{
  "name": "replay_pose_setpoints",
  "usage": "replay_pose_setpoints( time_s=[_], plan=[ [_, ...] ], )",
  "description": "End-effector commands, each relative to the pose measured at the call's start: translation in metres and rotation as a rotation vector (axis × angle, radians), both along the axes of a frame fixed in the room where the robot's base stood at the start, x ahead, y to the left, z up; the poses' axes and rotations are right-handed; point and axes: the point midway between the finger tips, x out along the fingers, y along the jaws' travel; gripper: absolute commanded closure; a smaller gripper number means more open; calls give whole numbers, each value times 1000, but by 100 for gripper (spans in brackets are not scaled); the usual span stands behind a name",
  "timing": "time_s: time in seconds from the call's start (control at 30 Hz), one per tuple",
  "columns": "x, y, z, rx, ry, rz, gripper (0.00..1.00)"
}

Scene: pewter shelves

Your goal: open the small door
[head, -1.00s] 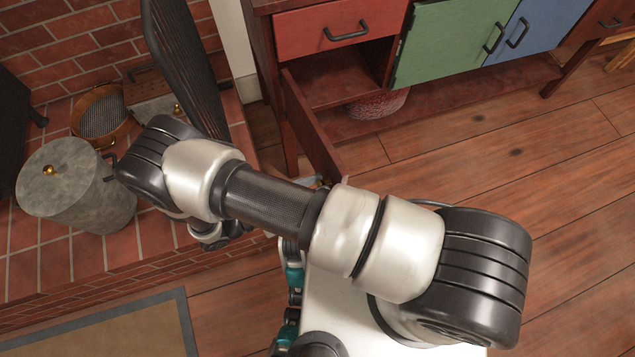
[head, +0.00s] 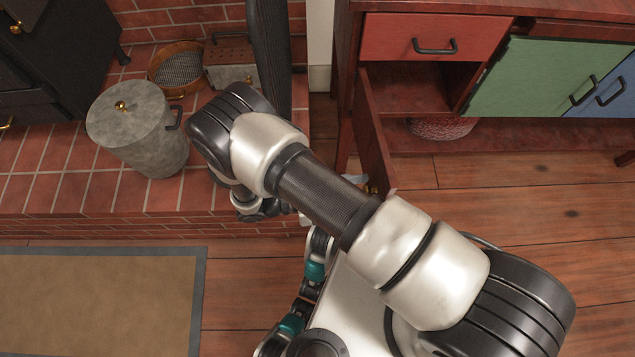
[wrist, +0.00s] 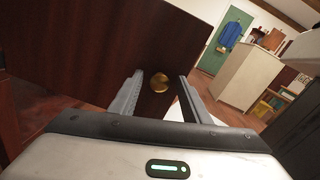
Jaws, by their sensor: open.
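The small door (head: 373,125) is a dark red-brown panel below the red drawer (head: 432,38). In the head view it stands swung well out, and the compartment (head: 405,88) behind it is exposed. In the wrist view the door's dark face (wrist: 90,50) fills the left and middle, with a round brass knob (wrist: 159,82). My gripper (wrist: 160,76) is open, its two fingers on either side of the knob in the picture; I cannot tell whether they touch it. In the head view my arm hides most of the gripper.
A green door (head: 540,78) and a blue door (head: 608,92) are shut to the right. A grey lidded pot (head: 140,130) and a sieve (head: 180,68) stand on the brick ledge at left. A mat (head: 100,300) lies at lower left. The wooden floor (head: 520,200) at right is clear.

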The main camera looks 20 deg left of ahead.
Motion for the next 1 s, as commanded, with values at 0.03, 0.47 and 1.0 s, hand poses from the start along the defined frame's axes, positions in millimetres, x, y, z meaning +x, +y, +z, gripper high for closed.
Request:
replay_pose_setpoints(
  time_s=[0.03,0.47,1.0],
  plan=[
    [0,1,0,0,0,0,57],
    [-38,64,-1,4,-1,3,57],
    [-88,146,-1,1,-1,1,57]
  ],
)
